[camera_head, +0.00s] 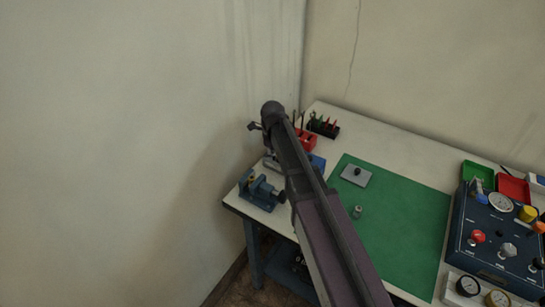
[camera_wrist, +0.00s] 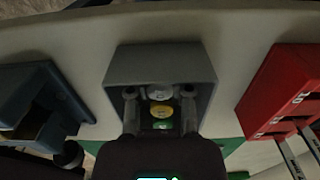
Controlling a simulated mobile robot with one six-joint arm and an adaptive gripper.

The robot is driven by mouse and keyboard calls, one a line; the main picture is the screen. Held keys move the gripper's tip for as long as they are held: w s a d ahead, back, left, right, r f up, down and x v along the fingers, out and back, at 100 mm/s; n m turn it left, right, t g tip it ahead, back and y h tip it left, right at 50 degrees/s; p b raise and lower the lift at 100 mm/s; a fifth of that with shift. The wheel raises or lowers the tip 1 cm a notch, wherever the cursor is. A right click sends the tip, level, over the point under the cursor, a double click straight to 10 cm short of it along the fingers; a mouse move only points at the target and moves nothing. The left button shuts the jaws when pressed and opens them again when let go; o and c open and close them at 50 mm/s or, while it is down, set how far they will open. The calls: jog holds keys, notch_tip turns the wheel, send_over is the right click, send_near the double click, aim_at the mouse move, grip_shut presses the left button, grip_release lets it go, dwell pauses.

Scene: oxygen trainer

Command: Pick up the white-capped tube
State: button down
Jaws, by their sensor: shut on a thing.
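The white-capped tube (camera_wrist: 160,90) stands in a grey open box-shaped rack in the wrist view, its cap facing the camera. A yellow-capped tube (camera_wrist: 162,110) and a green-capped one (camera_wrist: 162,126) line up below it in the picture. The grey rack (camera_wrist: 160,58) is between my gripper and the back of the bench. My gripper (camera_wrist: 160,94) has one finger on each side of the white cap and is shut on that tube; the contact itself is hard to see. In the head view my arm hides most of this spot.
A blue vise (camera_head: 260,190) stands left of the rack, near the bench corner. A red tool block (camera_wrist: 285,82) is close on the right, tools sticking out. A green mat (camera_head: 405,215) has a grey plate and a small part. A blue gauge panel (camera_head: 490,235) is far right.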

jog(key=shift+r, duration=0.15)
notch_tip(320, 180, up, 10)
jog(key=p, duration=1)
jog(key=shift+f, duration=0.2)
dwell(0.9)
